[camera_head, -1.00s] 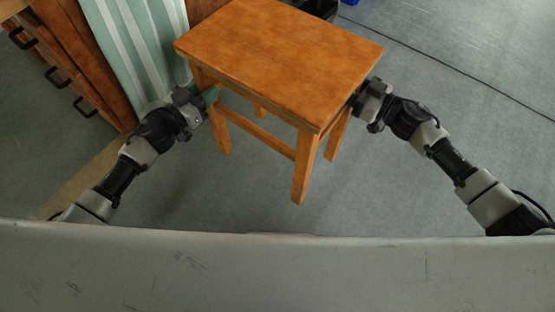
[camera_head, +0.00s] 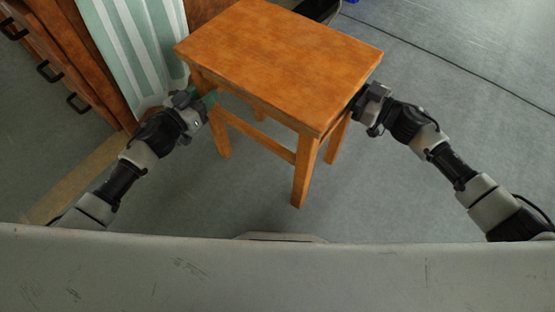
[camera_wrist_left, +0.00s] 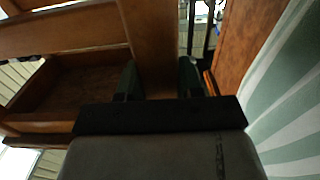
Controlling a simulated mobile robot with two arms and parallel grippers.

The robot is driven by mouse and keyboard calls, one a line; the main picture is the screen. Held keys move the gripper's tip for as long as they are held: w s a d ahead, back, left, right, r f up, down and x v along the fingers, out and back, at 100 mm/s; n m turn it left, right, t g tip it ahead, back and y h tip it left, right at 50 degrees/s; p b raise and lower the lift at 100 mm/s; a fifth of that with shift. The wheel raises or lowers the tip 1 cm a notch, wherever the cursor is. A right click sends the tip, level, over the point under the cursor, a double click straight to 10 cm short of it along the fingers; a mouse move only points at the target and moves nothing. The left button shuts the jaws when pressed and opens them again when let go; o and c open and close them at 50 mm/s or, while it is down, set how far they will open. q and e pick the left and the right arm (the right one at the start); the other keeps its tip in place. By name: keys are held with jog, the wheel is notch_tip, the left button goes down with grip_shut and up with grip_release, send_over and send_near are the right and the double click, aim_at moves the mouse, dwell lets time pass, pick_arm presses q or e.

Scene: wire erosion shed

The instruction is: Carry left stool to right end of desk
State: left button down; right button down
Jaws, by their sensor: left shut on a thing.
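The wooden stool (camera_head: 280,52), orange-brown with a rectangular seat, is in front of me between my two arms. My left gripper (camera_head: 208,101) is at the stool's left side, shut on a leg; the left wrist view shows the leg (camera_wrist_left: 152,38) between its two dark green fingers (camera_wrist_left: 160,82). My right gripper (camera_head: 359,101) is against the stool's right side under the seat edge, its fingers hidden by the stool. The seat looks roughly level. I cannot tell whether the legs are clear of the floor.
A wooden drawer cabinet (camera_head: 58,62) with dark handles stands at the upper left. A green-and-white striped cloth (camera_head: 135,45) hangs close to the stool's left side. A dark cable or line (camera_head: 450,68) crosses the grey floor, which is open at the right.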

pick_arm(q)
jog(key=shift+d+f+b, duration=0.2)
jog(key=shift+d+b, duration=0.1)
jog(key=shift+b, duration=0.05)
pick_arm(e)
jog(key=shift+a+f, duration=0.2)
jog(key=shift+a, duration=0.05)
pick_arm(q)
jog(key=c, duration=0.9)
grip_release()
jog(key=shift+s, duration=0.1)
jog(key=shift+c, duration=0.2)
pick_arm(e)
jog(key=c, duration=0.9)
grip_release()
jog(key=shift+s, duration=0.15)
jog(key=shift+c, duration=0.2)
pick_arm(q)
jog(key=shift+o, duration=1.1)
jog(key=shift+a, duration=0.1)
pick_arm(e)
jog(key=shift+o, duration=1.1)
jog(key=shift+d, duration=0.1)
pick_arm(q)
jog(key=shift+a, duration=0.1)
pick_arm(e)
jog(key=shift+d, duration=0.1)
